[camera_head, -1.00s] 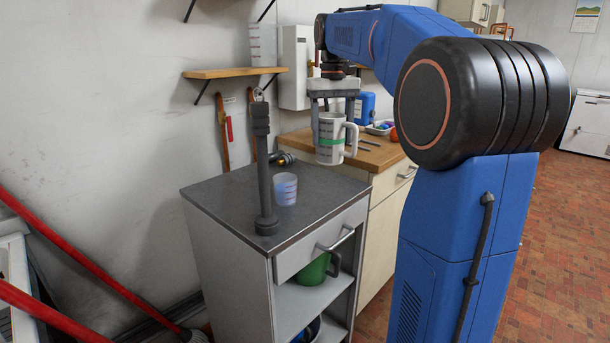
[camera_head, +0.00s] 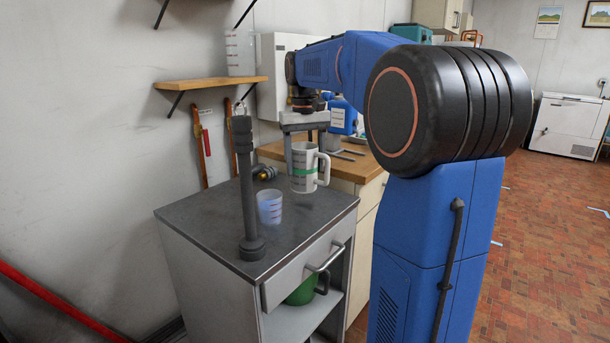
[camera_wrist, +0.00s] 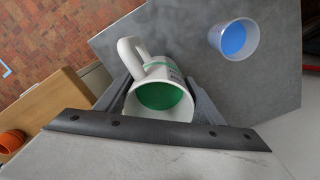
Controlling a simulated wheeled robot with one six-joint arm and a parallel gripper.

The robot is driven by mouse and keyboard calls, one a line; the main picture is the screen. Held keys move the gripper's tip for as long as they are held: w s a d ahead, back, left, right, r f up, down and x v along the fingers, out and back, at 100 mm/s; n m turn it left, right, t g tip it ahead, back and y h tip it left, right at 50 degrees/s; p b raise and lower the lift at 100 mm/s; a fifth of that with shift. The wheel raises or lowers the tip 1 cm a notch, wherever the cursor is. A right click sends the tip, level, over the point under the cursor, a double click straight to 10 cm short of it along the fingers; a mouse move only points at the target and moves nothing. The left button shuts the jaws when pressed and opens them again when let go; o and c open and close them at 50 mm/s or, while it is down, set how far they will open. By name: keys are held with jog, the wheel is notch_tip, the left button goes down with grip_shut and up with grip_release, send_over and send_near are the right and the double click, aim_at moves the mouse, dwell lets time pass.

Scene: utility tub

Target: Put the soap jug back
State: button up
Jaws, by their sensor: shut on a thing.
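The soap jug (camera_head: 304,180) is a white jug with a handle, dark markings and a green band. My gripper (camera_head: 305,158) is shut on it and holds it upright, near the right rear part of the grey cabinet top (camera_head: 205,235). In the wrist view the jug (camera_wrist: 155,68) lies between both fingers, with green liquid inside and its handle to the upper left. It seems to hang above the cabinet top; the exact gap is hard to tell. A translucent cup (camera_head: 269,207) stands on the cabinet top, and its blue content shows in the wrist view (camera_wrist: 234,39).
A dark upright post (camera_head: 247,190) rises from the cabinet top, left of the cup. A wooden counter (camera_head: 350,165) with a blue container (camera_head: 343,117) adjoins behind. A wall shelf (camera_head: 210,82) hangs at left. A green vessel (camera_head: 301,291) sits below the drawer.

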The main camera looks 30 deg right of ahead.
aim_at(305, 174)
jog(key=shift+f, duration=1.7)
jog(key=shift+f, duration=0.15)
jog(key=o, duration=1.5)
notch_tip(305, 174, up, 12)
jog(key=shift+r, duration=0.15)
